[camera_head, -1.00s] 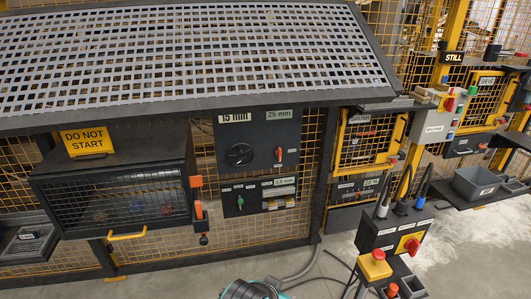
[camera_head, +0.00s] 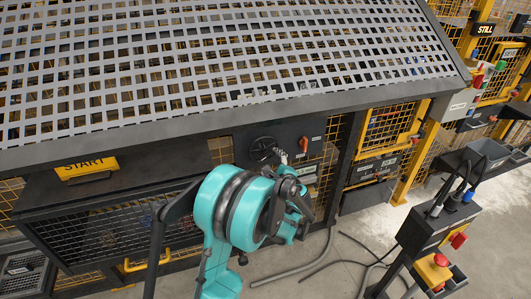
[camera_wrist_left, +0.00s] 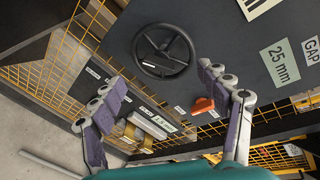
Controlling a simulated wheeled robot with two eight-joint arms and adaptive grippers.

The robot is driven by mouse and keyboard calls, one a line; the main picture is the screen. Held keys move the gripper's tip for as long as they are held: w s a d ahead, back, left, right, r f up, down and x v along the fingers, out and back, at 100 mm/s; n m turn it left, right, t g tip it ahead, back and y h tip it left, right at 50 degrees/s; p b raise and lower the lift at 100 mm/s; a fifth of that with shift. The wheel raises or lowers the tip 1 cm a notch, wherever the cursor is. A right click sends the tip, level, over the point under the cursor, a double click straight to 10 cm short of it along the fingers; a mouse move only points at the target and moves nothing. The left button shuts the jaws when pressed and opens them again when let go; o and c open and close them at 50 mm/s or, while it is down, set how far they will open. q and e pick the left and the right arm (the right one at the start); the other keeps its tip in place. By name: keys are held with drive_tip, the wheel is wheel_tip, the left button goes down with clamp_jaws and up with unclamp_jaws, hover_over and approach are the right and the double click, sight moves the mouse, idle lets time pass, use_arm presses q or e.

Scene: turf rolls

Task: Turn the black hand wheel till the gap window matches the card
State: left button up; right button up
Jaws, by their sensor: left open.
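The black hand wheel (camera_head: 263,150) is on the dark panel below the perforated sloping top. In the left wrist view the wheel (camera_wrist_left: 163,51) shows whole, with its spokes and hub. My left gripper (camera_wrist_left: 159,77) is open and empty, its fingers either side of and below the wheel in that view, apart from it. In the head view its grey fingers (camera_head: 282,157) show just right of the wheel, and the teal arm hides the lower panel. A pale card (camera_wrist_left: 280,62) appears to read 25 mm, beside a GAP label (camera_wrist_left: 311,49). A small lit window (camera_wrist_left: 150,123) sits lower, its reading unclear.
An orange lever (camera_wrist_left: 203,105) is on the panel close to the right finger. A pedestal with a red button (camera_head: 440,261) and cables stands at right. Yellow mesh fencing surrounds the panel.

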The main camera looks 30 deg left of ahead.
sight(267, 156)
use_arm(q)
drive_tip(key=w+f+m+y, duration=0.1)
drive_tip(key=m, duration=0.1)
drive_tip(key=w+a+f+m+t, duration=0.1)
drive_tip(key=w+f, duration=0.1)
drive_tip(key=w+a+f+m+y, duration=0.1)
drive_tip(key=f+m, duration=0.1)
drive_tip(key=shift+w+a+f+m+t+y, duration=0.1)
drive_tip(key=shift+w+a+m+t+y, duration=0.1)
drive_tip(key=shift+a+m+t+y, duration=0.15)
drive_tip(key=b+x, duration=0.1)
drive_tip(key=x, duration=0.5)
drive_tip(key=shift+w+a, duration=0.3)
drive_tip(key=shift+w, duration=0.1)
drive_tip(key=c, duration=1.6)
drive_tip(key=shift+c, duration=0.6)
